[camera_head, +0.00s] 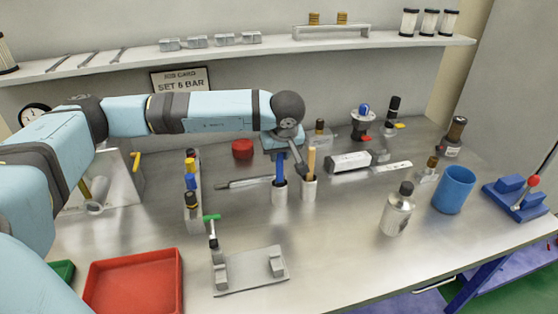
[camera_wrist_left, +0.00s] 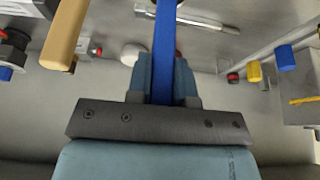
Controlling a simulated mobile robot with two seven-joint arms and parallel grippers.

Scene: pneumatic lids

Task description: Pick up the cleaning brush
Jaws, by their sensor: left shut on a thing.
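Two tools stand upright in white cups, one with a blue handle (camera_head: 280,170) and one with a wooden handle (camera_head: 311,160). Their lower ends are hidden inside the left cup (camera_head: 280,193) and the right cup (camera_head: 309,188), so I cannot tell from the heads which is the cleaning brush. My left gripper (camera_head: 281,157) is above the left cup, shut on the blue handle. In the left wrist view the blue handle (camera_wrist_left: 164,50) runs between the fingers, and the wooden handle (camera_wrist_left: 65,35) stands apart at the upper left. My right gripper is not in view.
A grey fixture (camera_head: 250,270) and red tray (camera_head: 135,284) are in front. A metal bottle (camera_head: 397,210) and blue cup (camera_head: 454,190) stand right. Bare table lies between cups and bottle.

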